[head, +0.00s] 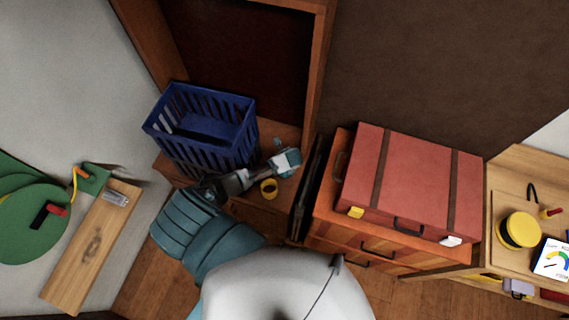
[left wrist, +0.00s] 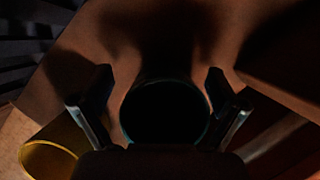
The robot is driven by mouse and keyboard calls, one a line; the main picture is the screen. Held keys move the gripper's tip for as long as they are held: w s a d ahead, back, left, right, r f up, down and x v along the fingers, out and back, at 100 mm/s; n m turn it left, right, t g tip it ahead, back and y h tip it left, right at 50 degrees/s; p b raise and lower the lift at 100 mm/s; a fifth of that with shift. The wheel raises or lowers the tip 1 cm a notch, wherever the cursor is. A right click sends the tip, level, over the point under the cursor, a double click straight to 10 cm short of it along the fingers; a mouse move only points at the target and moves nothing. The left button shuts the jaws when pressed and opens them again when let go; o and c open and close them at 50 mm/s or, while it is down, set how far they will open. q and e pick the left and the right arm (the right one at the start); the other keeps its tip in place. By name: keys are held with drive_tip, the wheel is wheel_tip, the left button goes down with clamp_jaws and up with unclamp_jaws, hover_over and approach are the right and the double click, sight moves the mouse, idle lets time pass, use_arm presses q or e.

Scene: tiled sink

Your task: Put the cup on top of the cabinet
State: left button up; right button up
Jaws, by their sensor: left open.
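The cup (left wrist: 165,112) shows in the left wrist view as a dark round opening with a teal rim, between the two open fingers of my left gripper (left wrist: 160,105). A gap shows on each side, so the fingers do not clasp it. In the head view my left gripper (head: 282,160) is over a low wooden surface, right of the blue basket; the cup is hard to tell from the gripper there. An orange-brown drawer cabinet (head: 335,215) stands to the right, with a red suitcase (head: 410,185) over much of its top. My right gripper is not in view.
A blue basket (head: 203,125) stands on the wooden unit, left of my gripper. A dark upright panel (head: 308,190) stands between this surface and the cabinet. A wooden bench (head: 520,175) is farther right.

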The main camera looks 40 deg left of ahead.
sight(288, 176)
use_arm(q)
drive_tip(key=p+v, duration=0.1)
drive_tip(key=v, duration=0.4)
drive_tip(key=shift+d+r, duration=0.1)
drive_tip(key=shift+r, duration=0.05)
drive_tip(key=shift+v, duration=3.15)
drive_tip(key=s+d+r+n+h, duration=0.2)
drive_tip(key=s+d+n+h, duration=0.1)
drive_tip(key=s+d+n, duration=0.75)
drive_tip(key=s+a+r+n+t+h, duration=0.1)
drive_tip(key=s+r+n, duration=0.3)
drive_tip(key=s+n, duration=0.55)
wheel_tip(288, 176, down, 31)
drive_tip(key=s+n+b, duration=0.1)
drive_tip(key=s+b, duration=0.1)
drive_tip(key=b, duration=0.2)
drive_tip(key=s+a+f+g+b, duration=0.2)
drive_tip(key=s+a+f, duration=0.1)
drive_tip(key=s+f, duration=1.3)
drive_tip(key=shift+s+f, duration=0.3)
drive_tip(key=shift+f, duration=0.1)
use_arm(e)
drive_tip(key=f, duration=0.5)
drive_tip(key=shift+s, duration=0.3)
